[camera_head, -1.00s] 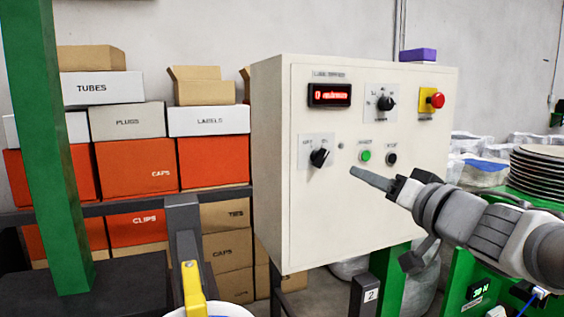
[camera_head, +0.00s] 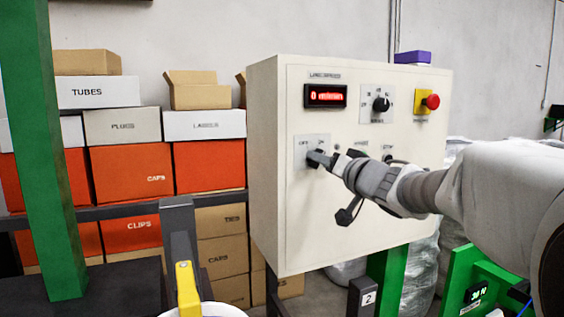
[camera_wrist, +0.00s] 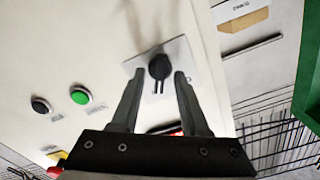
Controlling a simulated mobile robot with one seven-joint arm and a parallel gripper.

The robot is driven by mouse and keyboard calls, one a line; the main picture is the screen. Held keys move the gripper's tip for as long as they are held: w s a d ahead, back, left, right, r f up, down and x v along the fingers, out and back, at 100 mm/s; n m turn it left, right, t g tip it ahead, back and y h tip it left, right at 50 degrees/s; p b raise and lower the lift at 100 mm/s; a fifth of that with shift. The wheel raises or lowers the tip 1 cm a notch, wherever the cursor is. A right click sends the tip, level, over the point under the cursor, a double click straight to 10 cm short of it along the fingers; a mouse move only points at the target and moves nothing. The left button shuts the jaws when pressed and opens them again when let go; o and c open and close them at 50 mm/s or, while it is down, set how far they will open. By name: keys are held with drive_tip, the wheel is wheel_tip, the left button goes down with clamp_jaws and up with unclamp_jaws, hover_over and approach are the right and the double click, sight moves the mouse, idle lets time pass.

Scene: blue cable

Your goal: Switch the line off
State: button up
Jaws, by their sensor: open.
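The cream control panel (camera_head: 350,225) fills the middle of the head view. Its black OFF/ON rotary switch (camera_head: 312,160) sits on a pale plate at the lower left, mostly covered by my gripper (camera_head: 320,159). In the wrist view the switch knob (camera_wrist: 159,66) lies between the tips of my open gripper (camera_wrist: 159,76), with a gap visible on each side. I cannot tell whether either finger touches it or which way it is set. The red display (camera_head: 326,96) reads 0 m/min.
The green button (camera_wrist: 80,97) and black button (camera_wrist: 40,105) sit beside the switch. A selector knob (camera_head: 381,104) and red emergency button (camera_head: 432,101) are higher on the panel. A green post (camera_head: 50,150) and stacked boxes (camera_head: 131,173) stand left.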

clamp_jaws()
idle(0.3)
idle(0.4)
drive_tip(key=n, duration=1.1)
drive_tip(key=shift+n+b, duration=0.3)
drive_tip(key=shift+b, duration=0.05)
drive_tip(key=shift+n, duration=0.3)
unclamp_jaws()
